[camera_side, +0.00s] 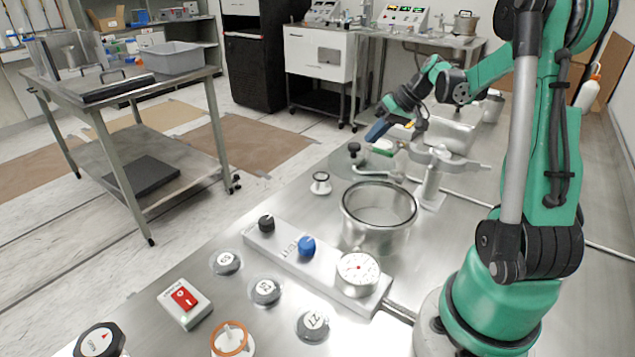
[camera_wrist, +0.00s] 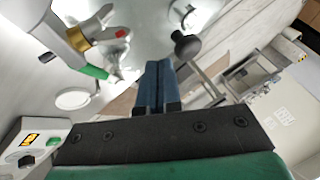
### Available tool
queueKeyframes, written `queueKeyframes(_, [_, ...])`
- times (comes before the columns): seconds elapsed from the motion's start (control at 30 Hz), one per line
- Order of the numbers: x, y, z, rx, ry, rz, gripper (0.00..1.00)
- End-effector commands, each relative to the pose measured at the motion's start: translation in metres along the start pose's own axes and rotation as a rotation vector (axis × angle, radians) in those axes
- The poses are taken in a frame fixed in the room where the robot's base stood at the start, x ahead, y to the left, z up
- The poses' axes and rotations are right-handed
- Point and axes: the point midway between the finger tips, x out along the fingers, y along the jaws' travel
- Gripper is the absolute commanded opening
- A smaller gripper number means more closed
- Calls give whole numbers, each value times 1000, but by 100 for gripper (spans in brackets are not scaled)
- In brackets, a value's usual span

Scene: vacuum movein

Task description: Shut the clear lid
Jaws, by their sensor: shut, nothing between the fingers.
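The round clear lid (camera_side: 340,164) is swung out to the side, behind the open pot-shaped metal chamber (camera_side: 380,222), whose mouth is uncovered. A black knob (camera_side: 354,150) stands up on the lid and also shows in the wrist view (camera_wrist: 187,46). A metal swing arm runs from the lid area to a post (camera_side: 430,186) beside the chamber. My gripper (camera_side: 376,131) is shut and empty, with blue fingers, above and a little right of the knob. In the wrist view its fingertips (camera_wrist: 156,66) are just below and left of the knob, apart from it.
A green-handled valve (camera_wrist: 95,72) is close to my fingers. A panel with black and blue knobs and a dial gauge (camera_side: 357,267) stands in front of the chamber. A red switch box (camera_side: 184,301) is at the front left.

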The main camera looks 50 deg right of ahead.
Motion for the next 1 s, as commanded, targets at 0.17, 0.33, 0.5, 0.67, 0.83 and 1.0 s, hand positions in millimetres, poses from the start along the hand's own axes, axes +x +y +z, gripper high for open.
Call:
queueKeyframes(0.17, [6,-9,1,-1,0,0,0])
queueKeyframes(0.33, [6,-9,1,0,0,1,0])
queueKeyframes(0.5, [6,-9,1,0,0,0,0])
queueKeyframes(0.67, [6,-10,1,-15,-7,-6,0])
queueKeyframes(0.83, [8,-14,2,-45,-22,-21,0])
queueKeyframes(1.0, [8,-16,2,-66,-32,-31,0])
